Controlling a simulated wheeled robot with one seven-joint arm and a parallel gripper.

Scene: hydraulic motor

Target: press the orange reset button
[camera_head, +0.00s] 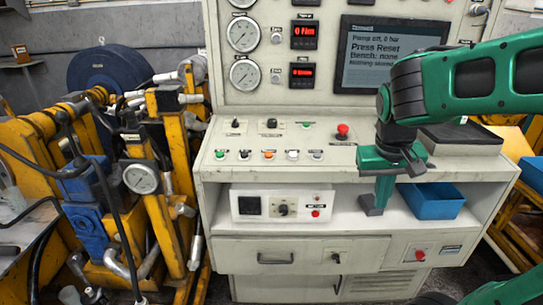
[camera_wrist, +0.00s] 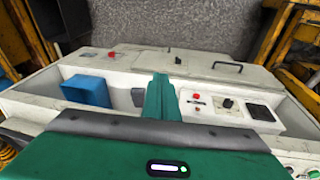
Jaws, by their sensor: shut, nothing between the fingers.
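The orange reset button (camera_head: 268,154) sits in the row of small buttons on the sloped front panel of the test bench (camera_head: 226,172), between a black one and a white one. My gripper (camera_head: 372,208) is shut and empty. It points down in front of the bench's open shelf, right of the button row and well apart from the orange button. In the wrist view my gripper (camera_wrist: 160,82) reaches over the shelf area. I cannot make out the orange button in the wrist view.
A red mushroom button (camera_head: 343,131) stands on the panel. A blue bin (camera_head: 436,201) and a white control box (camera_head: 283,204) sit on the shelf. The screen (camera_head: 388,52) reads "Press Reset". Yellow machinery (camera_head: 165,140) crowds the left.

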